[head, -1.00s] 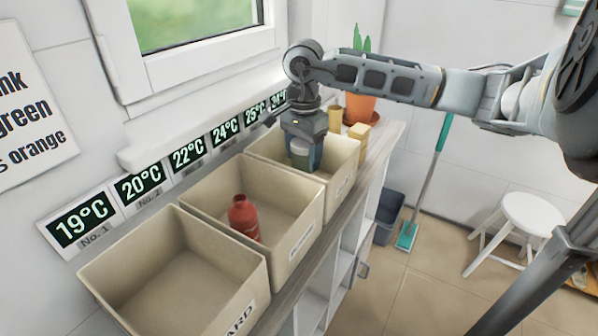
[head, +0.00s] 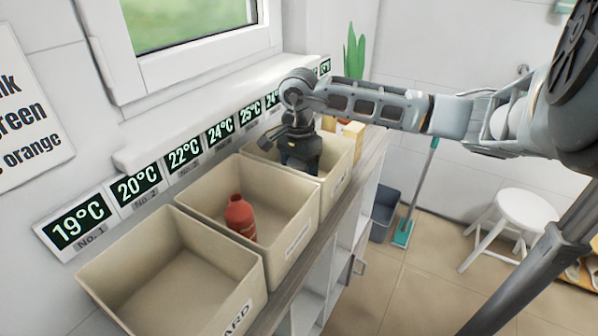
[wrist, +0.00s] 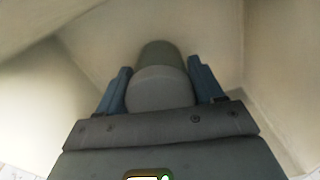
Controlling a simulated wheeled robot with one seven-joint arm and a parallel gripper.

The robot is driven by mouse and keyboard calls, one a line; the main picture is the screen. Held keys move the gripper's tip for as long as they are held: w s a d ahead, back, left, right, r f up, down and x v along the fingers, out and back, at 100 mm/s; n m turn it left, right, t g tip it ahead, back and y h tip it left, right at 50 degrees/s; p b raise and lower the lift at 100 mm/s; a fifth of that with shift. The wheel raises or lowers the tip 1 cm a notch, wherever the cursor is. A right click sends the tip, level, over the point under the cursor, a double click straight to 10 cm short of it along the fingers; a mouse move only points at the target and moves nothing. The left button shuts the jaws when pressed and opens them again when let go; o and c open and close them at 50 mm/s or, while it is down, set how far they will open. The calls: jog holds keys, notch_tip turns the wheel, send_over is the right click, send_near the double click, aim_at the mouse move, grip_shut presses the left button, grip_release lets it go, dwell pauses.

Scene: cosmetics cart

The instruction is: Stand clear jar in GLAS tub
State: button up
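My gripper (head: 300,164) is down inside the far tub (head: 345,172); that tub's label is too small to read. In the wrist view my gripper (wrist: 159,76) has its blue-grey fingers on either side of the jar (wrist: 160,88), touching it. The jar has a grey round lid and a greenish-grey body and looks upright. Tub walls and floor show around it. Whether its base touches the floor, I cannot tell. In the head view my gripper hides the jar.
The middle tub (head: 283,240) holds a red bottle (head: 240,217). The near tub (head: 150,290), with a label ending in "ARD", is empty. A yellowish block (head: 353,133) stands beyond the far tub. A wall with temperature displays (head: 183,156) runs along the left.

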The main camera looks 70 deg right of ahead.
aim_at(298, 162)
jog(key=o, duration=0.3)
notch_tip(298, 162, up, 12)
jog(key=shift+r+b, duration=0.2)
jog(key=shift+b, duration=0.85)
jog(key=shift+a, duration=0.1)
